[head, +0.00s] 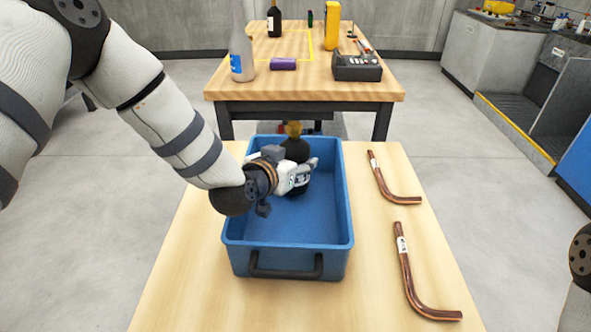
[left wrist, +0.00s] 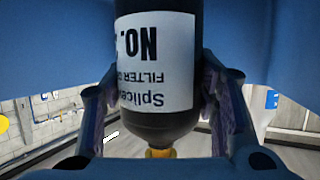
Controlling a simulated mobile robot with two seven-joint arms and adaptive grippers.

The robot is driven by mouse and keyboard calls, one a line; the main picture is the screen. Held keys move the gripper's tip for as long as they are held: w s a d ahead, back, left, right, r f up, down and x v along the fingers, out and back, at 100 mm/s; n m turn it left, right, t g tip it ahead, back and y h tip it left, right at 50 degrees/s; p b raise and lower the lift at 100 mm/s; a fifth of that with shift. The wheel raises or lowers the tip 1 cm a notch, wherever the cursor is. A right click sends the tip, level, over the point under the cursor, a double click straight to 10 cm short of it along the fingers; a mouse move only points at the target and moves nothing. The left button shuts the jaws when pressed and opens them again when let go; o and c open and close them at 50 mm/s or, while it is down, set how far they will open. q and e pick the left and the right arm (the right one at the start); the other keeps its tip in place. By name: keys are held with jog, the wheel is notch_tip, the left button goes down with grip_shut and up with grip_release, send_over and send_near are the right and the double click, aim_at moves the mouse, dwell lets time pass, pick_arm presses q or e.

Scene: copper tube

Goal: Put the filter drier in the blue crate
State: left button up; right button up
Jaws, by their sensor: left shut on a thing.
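The filter drier (head: 295,149) is a dark cylinder with a brass end pointing up in the head view. My left gripper (head: 303,176) is shut around it and holds it upright inside the far half of the blue crate (head: 288,246). The left wrist view shows the drier (left wrist: 157,62) up close, with its white label upside down, between the two fingers of the left gripper (left wrist: 160,118). The gripper hides part of the drier, and I cannot tell whether its lower end touches the crate floor. My right gripper is out of view.
Two bent copper tubes, one farther (head: 383,178) and one nearer (head: 408,272), lie right of the crate on the wooden table (head: 190,300). A second table (head: 300,84) behind holds bottles, a purple block and a dark device. The crate's near half is empty.

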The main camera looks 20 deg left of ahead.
pick_arm(q)
jog(key=shift+f, duration=0.85)
jog(key=shift+f, duration=0.2)
jog(key=o, duration=1.4)
jog(key=shift+c, duration=0.2)
